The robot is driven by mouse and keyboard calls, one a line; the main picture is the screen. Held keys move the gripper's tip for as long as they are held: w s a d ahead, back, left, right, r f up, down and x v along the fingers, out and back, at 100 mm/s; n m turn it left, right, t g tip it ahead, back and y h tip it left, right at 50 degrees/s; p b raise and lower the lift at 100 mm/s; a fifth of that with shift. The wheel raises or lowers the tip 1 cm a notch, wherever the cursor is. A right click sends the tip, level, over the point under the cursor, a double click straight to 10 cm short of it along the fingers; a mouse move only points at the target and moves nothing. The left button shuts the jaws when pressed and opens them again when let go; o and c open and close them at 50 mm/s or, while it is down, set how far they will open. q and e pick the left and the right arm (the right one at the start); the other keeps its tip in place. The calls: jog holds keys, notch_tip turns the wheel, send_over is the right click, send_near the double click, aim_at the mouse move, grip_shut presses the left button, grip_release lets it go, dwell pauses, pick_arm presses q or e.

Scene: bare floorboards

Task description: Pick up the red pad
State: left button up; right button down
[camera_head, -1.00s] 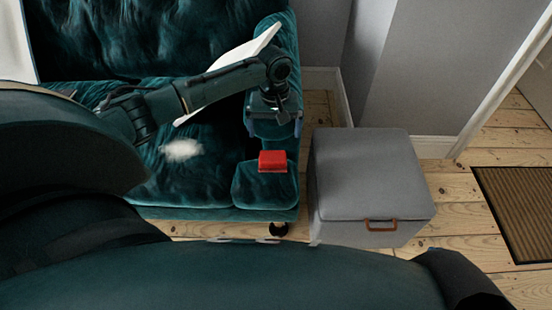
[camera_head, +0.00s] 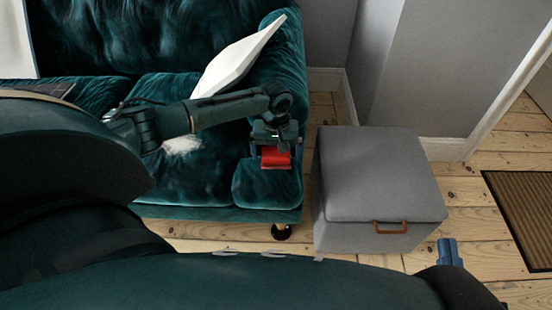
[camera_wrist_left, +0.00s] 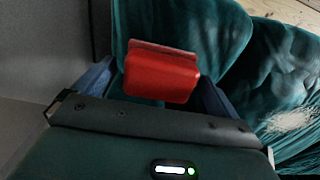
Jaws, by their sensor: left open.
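The red pad (camera_head: 276,159) lies on the front of the green sofa's right armrest (camera_head: 262,188). My left gripper (camera_head: 275,152) is open over it, reaching down from above. In the left wrist view the red pad (camera_wrist_left: 160,76) sits between the two blue fingers of my left gripper (camera_wrist_left: 156,78), with a gap visible on the left side; the right finger is close to it. The gripper body hides part of the pad in the head view. A blue tip of my right gripper (camera_head: 449,252) shows at the lower right, too little to tell its jaws.
A grey storage box with a brown handle (camera_head: 375,185) stands just right of the armrest. A white cushion (camera_head: 238,65) leans on the armrest behind my left arm. A pale fluffy patch (camera_head: 182,145) is on the seat. A brown doormat (camera_head: 525,210) lies on the floorboards at right.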

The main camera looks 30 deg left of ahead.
aim_at(276, 152)
pick_arm(q)
jog(key=shift+c, duration=0.6)
jog(key=c, duration=1)
jog(key=shift+o, duration=0.2)
jog(key=shift+r, duration=0.1)
jog(key=shift+r, duration=0.3)
notch_tip(276, 152, up, 3)
jog(key=shift+f+p, duration=0.1)
jog(key=shift+p, duration=0.9)
notch_tip(276, 152, up, 6)
jog(key=shift+f+p, duration=0.1)
jog(key=shift+p, duration=1.1)
jog(key=shift+r, duration=0.4)
pick_arm(e)
jog(key=shift+w+d+f+m+g+h, duration=0.1)
jog(key=shift+w+d+m+g+h, duration=0.05)
jog(key=shift+d+m+g+h, duration=0.75)
jog(key=shift+a, duration=0.1)
